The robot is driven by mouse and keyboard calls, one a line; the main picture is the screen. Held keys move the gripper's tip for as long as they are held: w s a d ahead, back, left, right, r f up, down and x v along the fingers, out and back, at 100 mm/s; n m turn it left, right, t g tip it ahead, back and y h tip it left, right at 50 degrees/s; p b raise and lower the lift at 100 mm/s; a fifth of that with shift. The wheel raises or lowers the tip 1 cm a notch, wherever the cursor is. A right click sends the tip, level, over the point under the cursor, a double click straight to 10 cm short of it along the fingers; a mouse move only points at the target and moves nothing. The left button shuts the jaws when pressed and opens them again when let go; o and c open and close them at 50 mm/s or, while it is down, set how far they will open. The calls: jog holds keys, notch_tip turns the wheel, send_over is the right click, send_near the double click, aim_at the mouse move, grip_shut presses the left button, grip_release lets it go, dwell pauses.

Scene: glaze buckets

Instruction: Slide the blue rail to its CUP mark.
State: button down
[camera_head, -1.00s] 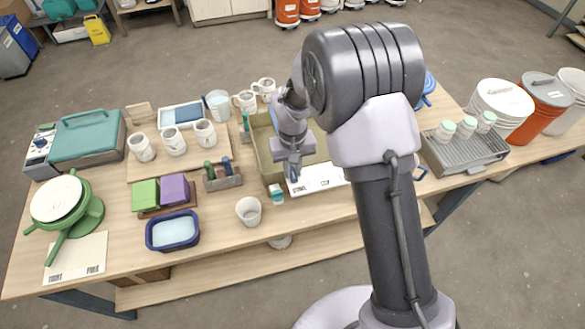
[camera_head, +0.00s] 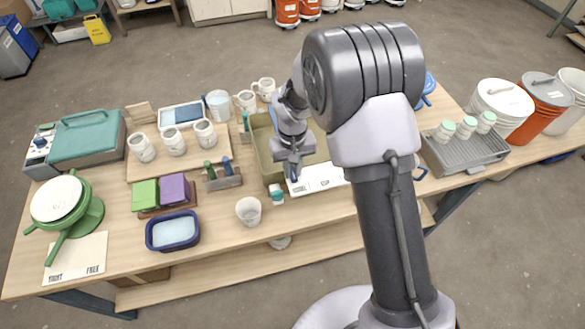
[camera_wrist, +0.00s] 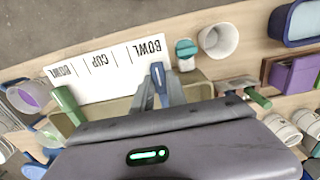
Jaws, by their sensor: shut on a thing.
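The blue rail's upright tab (camera_wrist: 157,76) stands between my gripper's fingers (camera_wrist: 163,90) in the wrist view, and the gripper is shut on it. The tab is beside the right end of a white mark card (camera_wrist: 122,76), close to the word BOWL. The CUP mark (camera_wrist: 100,59) is farther left, near the card's middle. In the head view the card (camera_head: 318,179) lies along the front of an olive tray (camera_head: 262,150), and my gripper (camera_head: 293,170) is at the card's left end. The rest of the rail is hidden.
A green tab (camera_wrist: 67,104) stands near the card's other end. A small teal-lidded jar (camera_head: 276,194) and a white cup (camera_head: 248,210) stand close to the gripper. A tool block (camera_head: 222,180) stands to the left. Table in front of the card looks clear.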

aim_at(312, 172)
jog(key=shift+w, duration=0.1)
jog(key=d, duration=0.2)
jog(key=w+d, duration=0.1)
jog(key=d, duration=0.3)
jog(key=shift+w, duration=0.35)
jog(key=shift+a, duration=0.1)
jog(key=c, duration=1.3)
grip_release()
notch_tip(312, 172, up, 18)
jog(key=p, duration=0.3)
jog(key=shift+s+f, duration=0.1)
jog(key=shift+f, duration=0.15)
